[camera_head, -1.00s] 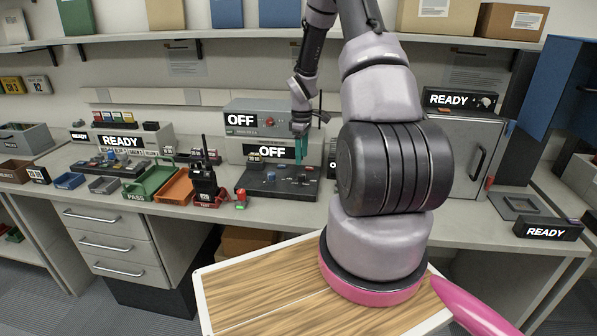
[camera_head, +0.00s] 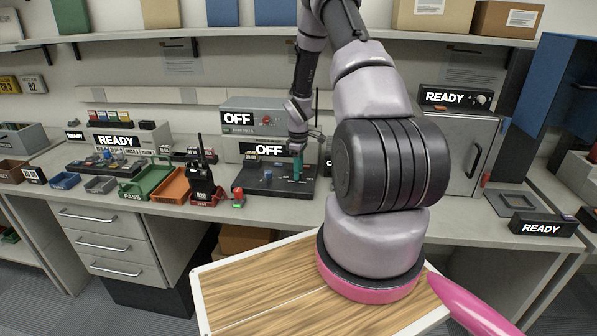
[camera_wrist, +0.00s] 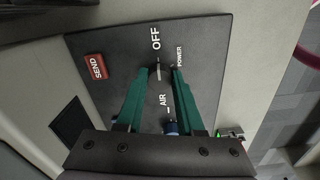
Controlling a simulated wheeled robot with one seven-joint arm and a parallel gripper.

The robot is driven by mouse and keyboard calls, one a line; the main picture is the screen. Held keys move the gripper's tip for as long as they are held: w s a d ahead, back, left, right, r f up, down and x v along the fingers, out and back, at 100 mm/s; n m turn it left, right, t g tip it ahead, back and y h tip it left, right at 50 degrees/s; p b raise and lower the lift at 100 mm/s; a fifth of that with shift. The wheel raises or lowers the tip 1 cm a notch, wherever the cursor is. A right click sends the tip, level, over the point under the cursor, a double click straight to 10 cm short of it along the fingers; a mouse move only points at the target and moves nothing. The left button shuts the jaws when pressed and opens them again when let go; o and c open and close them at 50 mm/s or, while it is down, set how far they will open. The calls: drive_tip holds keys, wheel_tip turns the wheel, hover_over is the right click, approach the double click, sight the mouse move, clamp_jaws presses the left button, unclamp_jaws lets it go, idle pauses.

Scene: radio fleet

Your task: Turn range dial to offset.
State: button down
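My gripper (camera_head: 298,176) points down at the black control panel (camera_head: 256,187) on the bench. In the wrist view its two green fingers (camera_wrist: 161,72) are apart, with a small dark control with a light pointer mark (camera_wrist: 158,71) between the tips, below the word OFF. I cannot tell whether the fingers touch it. The panel (camera_wrist: 205,45) also carries the words POWER and AIR and a red SEND button (camera_wrist: 95,67). A blue knob (camera_wrist: 171,127) sits partly hidden near the gripper body; it also shows in the head view (camera_head: 267,175). No range or offset label is readable.
Behind the panel stand grey units with OFF displays (camera_head: 238,118). Bench space right of the panel is partly hidden by my arm.

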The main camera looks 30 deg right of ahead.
drive_tip(key=shift+m, duration=0.4)
drive_tip(key=m, duration=0.4)
drive_tip(key=shift+m, duration=0.3)
drive_tip(key=m, duration=0.6)
drive_tip(key=shift+a, duration=0.1)
drive_tip(key=m, duration=0.6)
drive_tip(key=shift+m, duration=0.4)
drive_tip(key=m, duration=0.5)
drive_tip(key=shift+a+m, duration=0.1)
drive_tip(key=shift+m, duration=0.2)
drive_tip(key=c, duration=0.5)
unclamp_jaws()
